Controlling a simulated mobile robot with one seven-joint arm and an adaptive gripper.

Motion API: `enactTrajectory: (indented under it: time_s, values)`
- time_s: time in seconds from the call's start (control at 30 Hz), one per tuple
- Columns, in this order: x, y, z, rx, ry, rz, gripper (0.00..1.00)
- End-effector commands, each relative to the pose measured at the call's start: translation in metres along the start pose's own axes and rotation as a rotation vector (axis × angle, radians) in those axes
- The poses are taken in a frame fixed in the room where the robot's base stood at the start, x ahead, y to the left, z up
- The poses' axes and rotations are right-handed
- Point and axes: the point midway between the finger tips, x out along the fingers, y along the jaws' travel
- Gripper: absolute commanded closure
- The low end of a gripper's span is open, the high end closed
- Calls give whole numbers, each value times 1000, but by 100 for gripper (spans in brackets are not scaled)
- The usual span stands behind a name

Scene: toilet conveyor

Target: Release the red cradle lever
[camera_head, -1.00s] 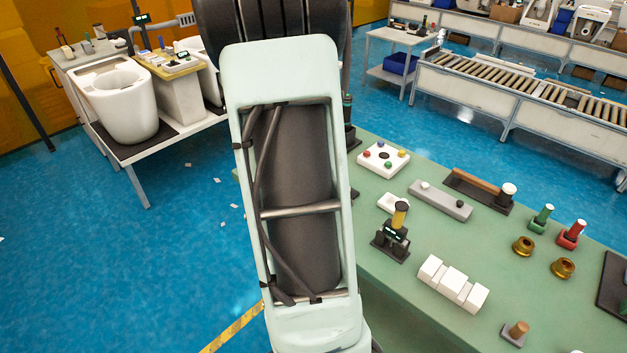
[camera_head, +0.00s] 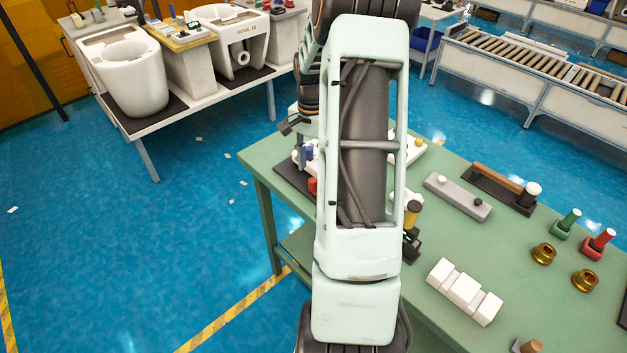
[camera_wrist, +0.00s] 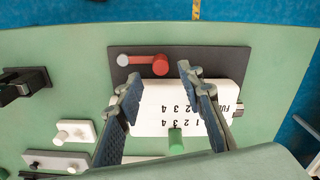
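The red lever (camera_wrist: 147,60) lies flat on a dark plate (camera_wrist: 205,56) in the wrist view, with a round red end on the right and a grey knob on its left. In the head view only a bit of red (camera_head: 313,187) shows beside my arm. My gripper (camera_wrist: 157,82) is open and empty. Its fingertips are just below the lever in the wrist view, over a white block (camera_wrist: 152,121) printed with numbers. My gripper also shows partly in the head view (camera_head: 288,127), above the table's far left corner. The height gap to the lever is unclear.
A green knob (camera_wrist: 176,141) stands at the white block's lower edge. Grey (camera_head: 458,196) and white (camera_head: 465,290) fixtures, brass rings and coloured pegs stand on the green table (camera_head: 520,260). A dark device (camera_wrist: 22,86) is at the wrist view's left.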

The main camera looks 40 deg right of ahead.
Motion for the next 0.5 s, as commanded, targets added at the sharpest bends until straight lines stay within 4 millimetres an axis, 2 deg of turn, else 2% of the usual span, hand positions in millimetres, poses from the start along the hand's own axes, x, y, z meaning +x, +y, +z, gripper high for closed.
enactTrajectory:
  time_s: [0.1, 0.23, 0.5]
  values:
    - [25, 1, 1, 0, -4, 2, 65]
    - [47, 0, 0, 0, -2, 0, 65]
    - [69, 0, 0, -1, 1, -1, 65]
